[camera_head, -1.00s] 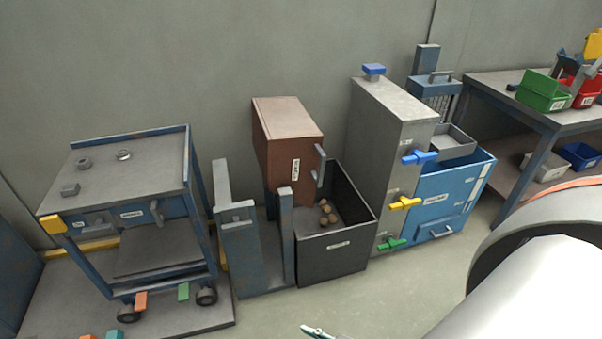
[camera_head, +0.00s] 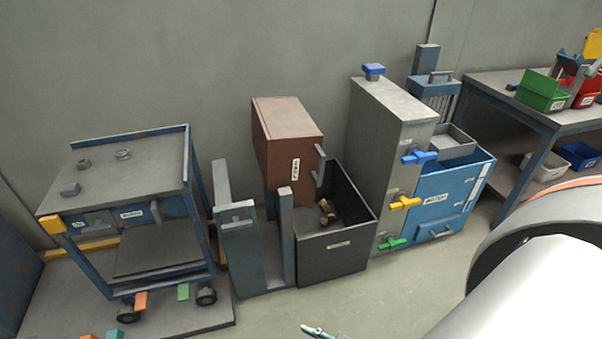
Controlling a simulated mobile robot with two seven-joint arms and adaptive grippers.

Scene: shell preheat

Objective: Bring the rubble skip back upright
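A reddish-brown box (camera_head: 284,146), which I take to be the rubble skip, stands high between two grey-blue posts (camera_head: 287,225). It has a grey handle (camera_head: 319,165) on its right side and a small white label too blurred to read. It overhangs the left part of an open dark bin (camera_head: 333,255). Brown chunks (camera_head: 326,212) lie in the bin. The skip's lower part and mounting are hidden. A large white and grey link of my arm (camera_head: 535,290) fills the lower right. Neither gripper can be made out.
A blue-framed cart (camera_head: 120,185) stands at left. A tall grey cabinet (camera_head: 385,130) with coloured valve handles and a blue box (camera_head: 455,190) stand right of the bin. A workbench (camera_head: 500,90) is at far right. Floor in front is mostly clear, except a small unclear object (camera_head: 318,331).

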